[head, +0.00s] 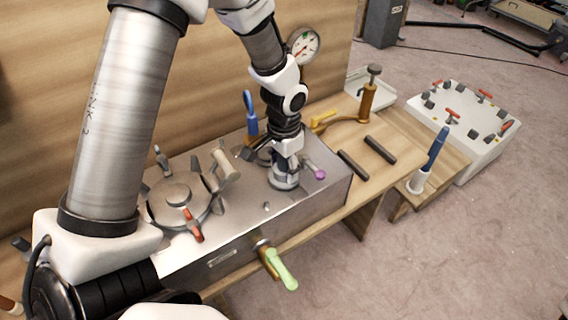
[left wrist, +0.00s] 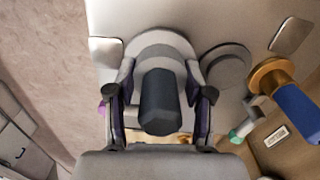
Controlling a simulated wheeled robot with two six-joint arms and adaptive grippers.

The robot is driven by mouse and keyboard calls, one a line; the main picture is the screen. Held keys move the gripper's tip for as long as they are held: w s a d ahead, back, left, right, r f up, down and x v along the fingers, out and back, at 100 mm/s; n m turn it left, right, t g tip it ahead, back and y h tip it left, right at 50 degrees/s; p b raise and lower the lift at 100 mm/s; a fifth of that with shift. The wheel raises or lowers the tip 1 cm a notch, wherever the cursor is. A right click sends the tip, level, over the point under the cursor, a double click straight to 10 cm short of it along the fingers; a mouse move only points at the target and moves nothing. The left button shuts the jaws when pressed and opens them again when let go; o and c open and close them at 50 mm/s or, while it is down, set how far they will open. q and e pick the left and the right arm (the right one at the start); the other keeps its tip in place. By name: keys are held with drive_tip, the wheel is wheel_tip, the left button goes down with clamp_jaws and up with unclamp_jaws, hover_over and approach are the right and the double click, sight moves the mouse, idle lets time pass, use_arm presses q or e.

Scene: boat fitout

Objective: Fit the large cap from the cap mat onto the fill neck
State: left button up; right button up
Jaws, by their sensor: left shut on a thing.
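My left gripper (head: 286,160) points down over the right part of the metal tank top. In the left wrist view its fingers (left wrist: 160,104) are shut on the dark grip of a cap (left wrist: 160,98), which I take as the large cap. A pale round collar, which looks like the fill neck (left wrist: 166,42), shows just behind the cap. In the head view a round grey part (head: 285,182) shows under the fingers. I cannot tell whether the cap is seated on the neck. I cannot make out the cap mat. My right gripper is not in view.
The metal tank (head: 318,193) carries a round hatch (head: 178,194) with clamps, a blue handle (head: 250,113), a purple knob (head: 320,175) and a green lever (head: 281,270) at its front. Two dark bars lie on the bench at right. A white box (head: 492,152) stands beyond.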

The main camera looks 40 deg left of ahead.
use_arm(q)
drive_tip(key=shift+f, duration=0.15)
drive_tip(key=o, duration=1.7)
drive_tip(key=shift+c, duration=0.2)
wheel_tip(320, 180, up, 9)
drive_tip(key=p, duration=0.8)
drive_tip(key=shift+f, duration=0.15)
drive_tip(key=shift+f, duration=0.1)
